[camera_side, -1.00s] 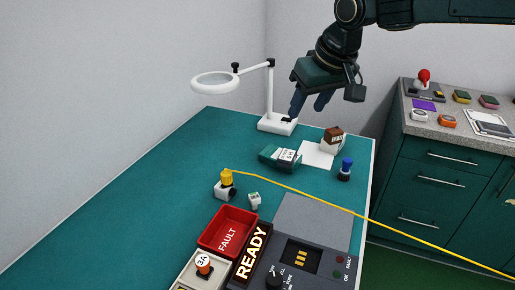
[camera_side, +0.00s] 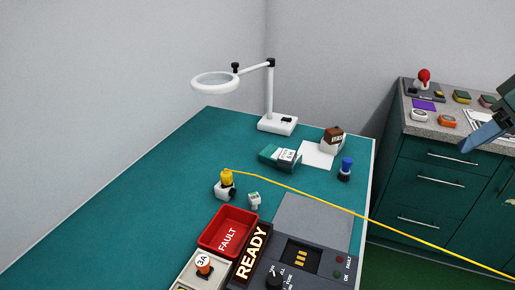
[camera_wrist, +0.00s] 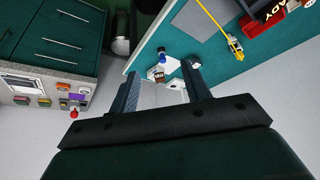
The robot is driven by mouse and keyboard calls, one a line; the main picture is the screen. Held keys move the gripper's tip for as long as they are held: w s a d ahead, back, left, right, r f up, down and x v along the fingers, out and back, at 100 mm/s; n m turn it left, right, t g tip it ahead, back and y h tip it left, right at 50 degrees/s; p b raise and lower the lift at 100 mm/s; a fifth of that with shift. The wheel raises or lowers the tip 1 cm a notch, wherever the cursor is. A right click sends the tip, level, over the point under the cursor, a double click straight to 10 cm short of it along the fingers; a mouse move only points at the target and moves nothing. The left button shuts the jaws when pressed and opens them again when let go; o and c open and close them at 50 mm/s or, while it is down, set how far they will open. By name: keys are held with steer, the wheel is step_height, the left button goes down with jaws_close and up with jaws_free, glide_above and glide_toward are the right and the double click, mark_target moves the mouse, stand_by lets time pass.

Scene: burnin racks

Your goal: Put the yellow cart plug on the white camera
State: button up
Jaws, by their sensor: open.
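The white camera (camera_side: 222,191) with a dark lens stands on the green bench, left of its middle in the side view. The yellow plug (camera_side: 227,177) sits on top of the camera, upright, with its yellow cable (camera_side: 320,202) running off to the right. In the wrist view the yellow plug (camera_wrist: 236,45) shows at upper right, far from the fingers. In the side view only part of a blue-grey finger (camera_side: 485,134) shows at the right edge, well away from the camera.
The red FAULT tray (camera_side: 228,232) and READY tester (camera_side: 252,252) stand at the bench front. A small white connector (camera_side: 254,200), a green box (camera_side: 280,156), a blue-topped item (camera_side: 346,168) and a magnifier lamp (camera_side: 278,123) are on the bench. A side counter (camera_side: 440,125) holds several items.

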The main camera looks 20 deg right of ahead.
steer(key=s+d+f, duration=0.2)
steer(key=s+f, duration=0.2)
steer(key=s, duration=0.4)
steer(key=shift+f, duration=0.15)
stand_by(1.0)
